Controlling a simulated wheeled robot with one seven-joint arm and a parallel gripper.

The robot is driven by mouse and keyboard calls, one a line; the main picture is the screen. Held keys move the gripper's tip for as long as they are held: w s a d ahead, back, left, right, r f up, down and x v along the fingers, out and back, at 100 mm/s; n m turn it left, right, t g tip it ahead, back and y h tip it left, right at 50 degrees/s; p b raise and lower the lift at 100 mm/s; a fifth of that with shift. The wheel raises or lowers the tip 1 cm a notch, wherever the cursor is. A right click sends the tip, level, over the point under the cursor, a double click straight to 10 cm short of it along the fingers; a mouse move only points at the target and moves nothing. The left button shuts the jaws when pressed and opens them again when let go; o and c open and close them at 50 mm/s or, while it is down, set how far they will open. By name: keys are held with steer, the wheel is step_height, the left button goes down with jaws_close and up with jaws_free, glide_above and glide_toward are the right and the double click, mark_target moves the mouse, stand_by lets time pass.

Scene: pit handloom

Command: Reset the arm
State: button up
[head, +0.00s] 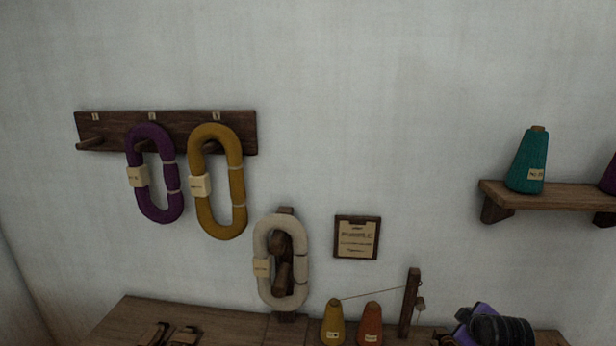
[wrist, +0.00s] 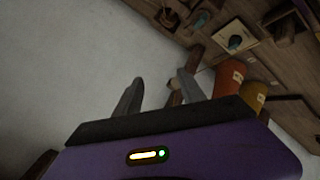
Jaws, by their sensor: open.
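My gripper (wrist: 158,92) is open and empty in the wrist view. Its two grey fingers stand apart, with the pale wall and part of a dark wooden post between and behind them. Its purple body with a black edge fills the bottom of that view. In the head view, the purple and black end of my arm (head: 492,327) shows at the lower right, low over the right part of the wooden bench (head: 125,318). The fingers cannot be made out there.
A yellow cone (head: 333,325), an orange cone (head: 370,325) and a thin wooden post (head: 410,300) stand left of my arm. A cream skein (head: 263,240) hangs on a stand. Purple (head: 134,150) and mustard (head: 236,175) skeins hang on a peg rack. A shelf (head: 560,197) holds a teal cone (head: 528,162).

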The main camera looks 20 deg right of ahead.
steer(key=s+a+r+m+t+h, duration=0.1)
steer(key=s+a+r+m+t, duration=0.2)
steer(key=a, duration=0.9)
steer(key=s+a+r+m+t, duration=0.1)
steer(key=s+a+m+t, duration=0.3)
steer(key=a, duration=0.9)
steer(key=s+a+r+n+y, duration=0.1)
steer(key=s+a+r+y, duration=0.1)
steer(key=s+a, duration=0.4)
steer(key=s+a+r+n+y, duration=0.1)
steer(key=s+a, duration=0.5)
steer(key=s, duration=0.7)
steer(key=s+a+r+n+y, duration=0.2)
steer(key=s+a, duration=0.4)
steer(key=s, duration=0.3)
step_height(320, 180, up, 3)
steer(key=shift+s+f+y, duration=0.2)
steer(key=shift+s+y, duration=0.05)
steer(key=shift+y, duration=0.55)
